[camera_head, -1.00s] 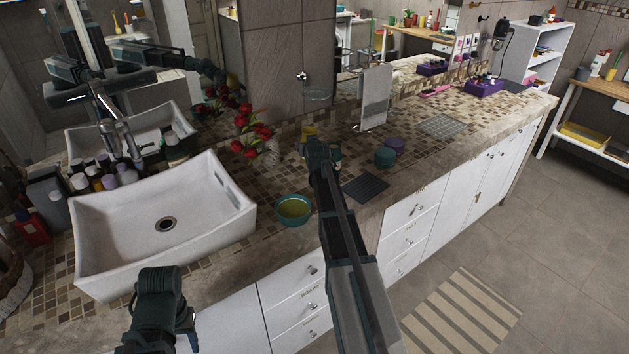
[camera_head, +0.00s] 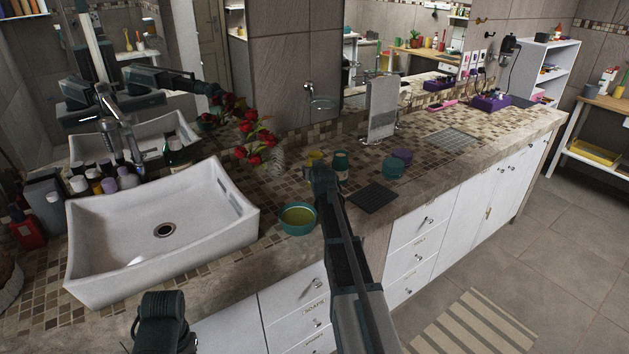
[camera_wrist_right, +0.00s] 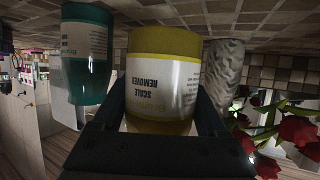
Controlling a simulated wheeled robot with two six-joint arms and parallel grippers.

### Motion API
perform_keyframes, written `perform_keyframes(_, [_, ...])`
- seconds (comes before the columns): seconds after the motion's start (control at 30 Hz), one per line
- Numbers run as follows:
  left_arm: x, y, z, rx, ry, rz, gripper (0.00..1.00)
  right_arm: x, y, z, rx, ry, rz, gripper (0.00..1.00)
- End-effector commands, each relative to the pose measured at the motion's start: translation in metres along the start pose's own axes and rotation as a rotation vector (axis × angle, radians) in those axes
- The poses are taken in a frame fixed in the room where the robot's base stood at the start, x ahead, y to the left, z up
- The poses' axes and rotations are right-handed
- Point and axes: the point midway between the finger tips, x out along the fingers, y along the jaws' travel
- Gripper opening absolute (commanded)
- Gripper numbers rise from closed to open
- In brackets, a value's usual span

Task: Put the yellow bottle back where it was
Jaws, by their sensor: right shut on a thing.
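The yellow bottle (camera_wrist_right: 162,75), labelled scale remover, is between the fingers of my right gripper (camera_wrist_right: 150,115), which is shut on it. The wrist view shows it upside down, with the counter along the top. In the head view the yellow bottle (camera_head: 314,158) shows just beyond my right gripper (camera_head: 322,172), over the tiled counter near the wall corner. The gripper hides its lower part. I cannot tell whether it touches the counter. A teal bottle (camera_head: 341,163) stands close to its right; it also shows in the wrist view (camera_wrist_right: 87,55).
A teal bowl (camera_head: 298,218) stands left of my right arm. A teal jar (camera_head: 393,168), a purple jar (camera_head: 402,156) and a dark mat (camera_head: 374,197) lie to the right. Red flowers (camera_head: 256,145) in a grey vase (camera_head: 278,160) stand left, near the white sink (camera_head: 110,238).

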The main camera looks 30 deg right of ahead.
Motion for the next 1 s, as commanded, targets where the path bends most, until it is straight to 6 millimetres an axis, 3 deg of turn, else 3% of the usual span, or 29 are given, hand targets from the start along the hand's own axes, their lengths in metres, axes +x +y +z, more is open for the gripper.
perform_keyframes(0.23, [0.033,0.003,-0.002,0.000,0.000,0.000,0.50,0.013,0.000,0.031,0.000,0.000,0.000,0.01])
perform_keyframes(0.7, [0.038,0.004,-0.002,0.000,0.000,0.000,0.50,0.015,0.000,0.035,0.000,0.000,0.000,0.01])
perform_keyframes(0.73, [0.036,0.004,-0.002,0.000,0.000,0.000,0.50,0.014,0.000,0.034,0.000,0.000,0.000,0.81])
perform_keyframes(0.83, [0.036,0.003,-0.002,0.000,0.000,0.000,0.50,0.014,0.000,0.033,0.000,0.000,0.000,0.99])
perform_keyframes(1.0, [0.036,0.003,-0.002,0.000,0.000,0.000,0.50,0.014,0.000,0.033,0.000,0.000,0.000,1.00])
